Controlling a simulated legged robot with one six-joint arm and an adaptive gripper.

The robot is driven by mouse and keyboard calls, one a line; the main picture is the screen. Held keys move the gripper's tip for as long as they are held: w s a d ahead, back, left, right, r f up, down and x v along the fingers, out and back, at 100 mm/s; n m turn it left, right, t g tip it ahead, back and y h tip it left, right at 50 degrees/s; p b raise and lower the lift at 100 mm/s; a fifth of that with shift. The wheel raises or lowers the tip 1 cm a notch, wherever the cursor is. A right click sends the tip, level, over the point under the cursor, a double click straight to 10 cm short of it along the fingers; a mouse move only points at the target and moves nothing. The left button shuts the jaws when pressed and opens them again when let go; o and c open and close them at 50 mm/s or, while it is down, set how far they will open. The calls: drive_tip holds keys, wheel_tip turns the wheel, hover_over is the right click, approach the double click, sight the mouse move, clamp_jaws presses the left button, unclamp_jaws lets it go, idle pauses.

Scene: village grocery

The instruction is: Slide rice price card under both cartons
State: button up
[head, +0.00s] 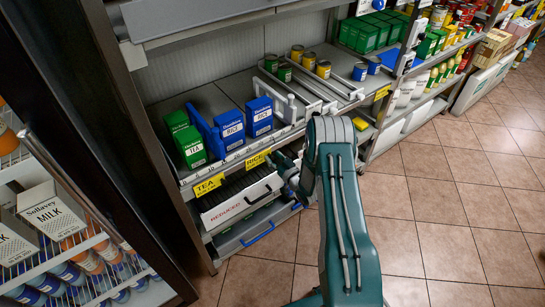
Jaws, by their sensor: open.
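Two blue rice cartons, a left one (230,130) and a right one (260,117), stand upright side by side on the shelf. The yellow rice price card (257,159) is on the shelf's front edge, below and in front of them. The picture does not show exactly how it lines up with each carton. My gripper (284,164) is at the shelf front, just right of the rice card. It is small, dark and partly hidden by my arm; its fingertips are hard to make out. It is open, and I cannot tell whether it touches the card.
A yellow tea card (209,185) hangs left of the rice card, below green tea cartons (187,140). A blue divider (203,128) separates tea from rice. A reduced-goods drawer (236,204) sits below. Cans (285,72) and rails stand right. The tiled floor (440,205) is clear.

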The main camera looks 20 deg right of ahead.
drive_tip(key=v, duration=1.1)
drive_tip(key=w+r+n+g+h, duration=0.1)
drive_tip(key=w+r+g+h, duration=0.3)
drive_tip(key=r, duration=0.9)
wheel_tip(320, 180, up, 11)
drive_tip(key=s+a+m+g+h, duration=0.1)
drive_tip(key=s+h, duration=0.1)
drive_tip(key=s, duration=0.1)
drive_tip(key=s+a+r+m+g+h, duration=0.1)
drive_tip(key=s+a+r+m+g, duration=0.3)
drive_tip(key=s+r, duration=0.75)
drive_tip(key=s+a+n+g, duration=0.1)
drive_tip(key=s+a, duration=0.2)
drive_tip(key=s, duration=0.6)
drive_tip(key=s+a+n+g+y, duration=0.1)
drive_tip(key=s+a, duration=0.2)
drive_tip(key=s, duration=0.6)
drive_tip(key=shift+s+a+r+g, duration=0.15)
drive_tip(key=shift+a+r+g, duration=0.05)
drive_tip(key=shift+a+g, duration=0.1)
